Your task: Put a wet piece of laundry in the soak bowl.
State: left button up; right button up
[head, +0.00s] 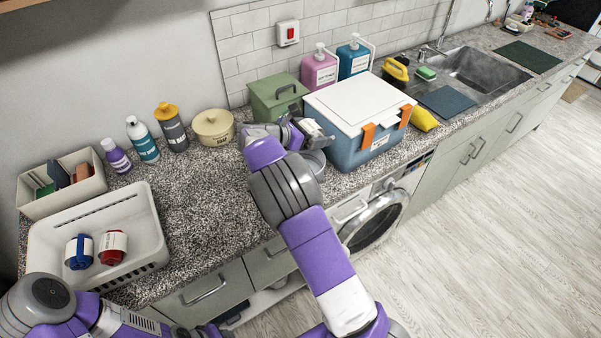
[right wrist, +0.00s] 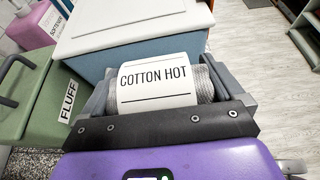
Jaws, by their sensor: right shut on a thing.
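My right gripper (head: 306,133) is shut on a grey rolled piece of laundry with a white band reading COTTON HOT (right wrist: 160,88). It holds the roll just left of the blue cooler-like box. Two more rolls, one blue (head: 79,252) and one red (head: 113,247), lie in a white basket (head: 152,222) at the left. My left arm shows at the lower left, but its gripper does not.
The blue box with white lid (head: 352,105) and a green FLUFF bin (head: 276,97) crowd the right gripper. The speckled counter (head: 205,190) is clear between basket and right arm. A sink (head: 480,72) lies far right.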

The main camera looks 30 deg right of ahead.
jog(key=shift+w+f+b, duration=0.1)
jog(key=shift+f+b, duration=1.65)
jog(key=shift+f, duration=0.35)
jog(key=o, duration=0.7)
jog(key=shift+c, duration=0.2)
jog(key=p+v, duration=0.1)
jog(key=v, duration=0.6)
jog(key=shift+a+r, duration=0.15)
jog(key=shift+a, duration=0.15)
jog(key=shift+p, duration=0.3)
